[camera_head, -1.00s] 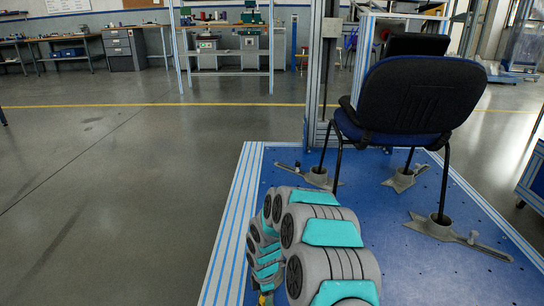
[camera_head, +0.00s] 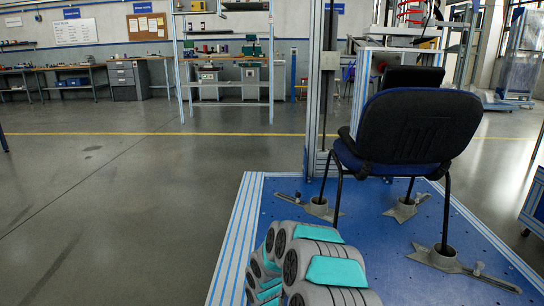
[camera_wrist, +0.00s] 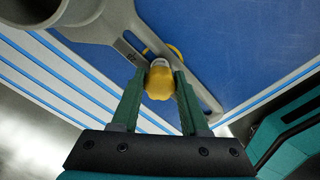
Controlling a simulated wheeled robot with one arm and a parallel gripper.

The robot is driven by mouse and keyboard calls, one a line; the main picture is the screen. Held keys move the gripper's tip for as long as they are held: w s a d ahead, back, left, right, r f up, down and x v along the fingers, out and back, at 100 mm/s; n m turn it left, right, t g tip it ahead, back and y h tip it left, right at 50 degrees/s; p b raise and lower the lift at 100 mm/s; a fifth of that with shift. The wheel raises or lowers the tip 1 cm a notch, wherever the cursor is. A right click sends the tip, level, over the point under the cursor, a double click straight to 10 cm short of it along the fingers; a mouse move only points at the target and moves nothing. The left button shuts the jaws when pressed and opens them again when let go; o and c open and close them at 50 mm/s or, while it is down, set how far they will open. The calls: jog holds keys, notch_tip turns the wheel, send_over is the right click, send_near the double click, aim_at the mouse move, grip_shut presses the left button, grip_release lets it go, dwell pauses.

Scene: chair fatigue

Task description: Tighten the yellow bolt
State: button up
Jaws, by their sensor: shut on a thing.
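In the wrist view, the yellow bolt (camera_wrist: 159,82) stands between the two green fingers of my gripper (camera_wrist: 160,88). The fingers are shut on it from both sides. The bolt sits by the slot of a grey clamp foot (camera_wrist: 128,45), with a yellow ring partly showing behind it. In the head view, my grey and turquoise arm reaches down over the blue platform (camera_head: 370,240) and hides my gripper and the yellow bolt.
A black chair (camera_head: 420,128) stands on the blue platform with its legs in grey clamp feet (camera_head: 402,212). A metal post (camera_head: 325,90) rises at the platform's back edge. Grey floor (camera_head: 110,215) to the left is clear. Workbenches (camera_head: 70,72) line the far wall.

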grip_shut()
jog(key=m, duration=0.3)
jog(key=shift+m, duration=0.5)
jog(key=m, duration=0.3)
jog(key=shift+m+p, duration=0.35)
jog(key=shift+m, duration=0.05)
